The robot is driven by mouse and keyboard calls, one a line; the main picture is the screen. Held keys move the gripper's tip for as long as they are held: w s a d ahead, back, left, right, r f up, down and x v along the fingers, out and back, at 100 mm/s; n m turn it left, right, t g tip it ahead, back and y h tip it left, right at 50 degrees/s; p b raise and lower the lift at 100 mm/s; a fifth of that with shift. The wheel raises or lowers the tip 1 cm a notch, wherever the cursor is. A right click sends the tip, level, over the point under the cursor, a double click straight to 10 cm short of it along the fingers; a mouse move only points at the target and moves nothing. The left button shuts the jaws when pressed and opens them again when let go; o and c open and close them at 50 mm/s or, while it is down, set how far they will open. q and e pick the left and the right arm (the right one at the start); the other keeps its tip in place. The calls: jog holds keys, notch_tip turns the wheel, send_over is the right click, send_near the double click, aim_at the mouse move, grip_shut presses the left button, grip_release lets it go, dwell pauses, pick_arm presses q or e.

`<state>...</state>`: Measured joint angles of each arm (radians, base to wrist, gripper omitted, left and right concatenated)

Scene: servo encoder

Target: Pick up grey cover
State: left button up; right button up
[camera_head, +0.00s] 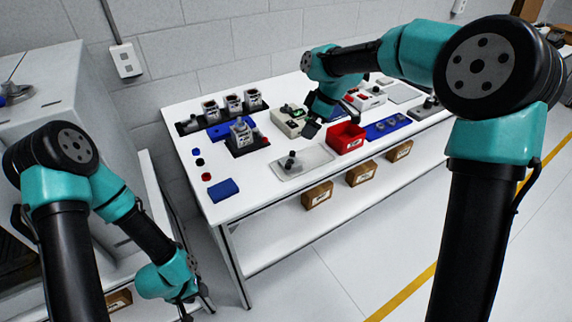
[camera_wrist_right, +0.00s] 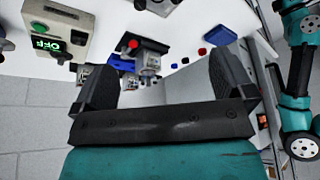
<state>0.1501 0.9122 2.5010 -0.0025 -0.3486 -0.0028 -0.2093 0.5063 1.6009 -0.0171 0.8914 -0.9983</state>
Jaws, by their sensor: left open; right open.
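I cannot tell for sure which part is the grey cover. Grey block-shaped units stand on a black fixture (camera_head: 250,143) mid-table and on a black rack at the back left. A small grey and black part (camera_head: 291,161) stands on a pale tray (camera_head: 310,165) near the front edge. My right gripper (camera_wrist_right: 165,85) is open and empty; beyond its fingers the grey unit (camera_wrist_right: 148,62) on its fixture shows. In the head view my right gripper (camera_head: 313,122) is over the table beside the beige device. My left gripper (camera_head: 187,303) hangs off the table's left front side, its fingers small.
A beige device (camera_head: 289,122) with a lit display stands close to the right gripper. A red bin (camera_head: 345,137) and a blue tray (camera_head: 388,126) are to the right. A blue block (camera_head: 223,190) and small discs lie at the left. Brown boxes (camera_head: 317,194) sit on the lower shelf.

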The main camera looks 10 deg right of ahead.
jog(key=shift+f, duration=0.1)
send_over(290, 158)
jog(key=s+d, duration=0.1)
jog(key=s, duration=0.2)
notch_tip(290, 158, down, 11)
jog(key=shift+w+d+f, duration=0.1)
jog(key=shift+w+d, duration=0.05)
jog(key=shift+x, duration=2.6)
jog(key=shift+d, duration=0.1)
jog(key=shift+c, duration=0.3)
jog(key=c, duration=0.6)
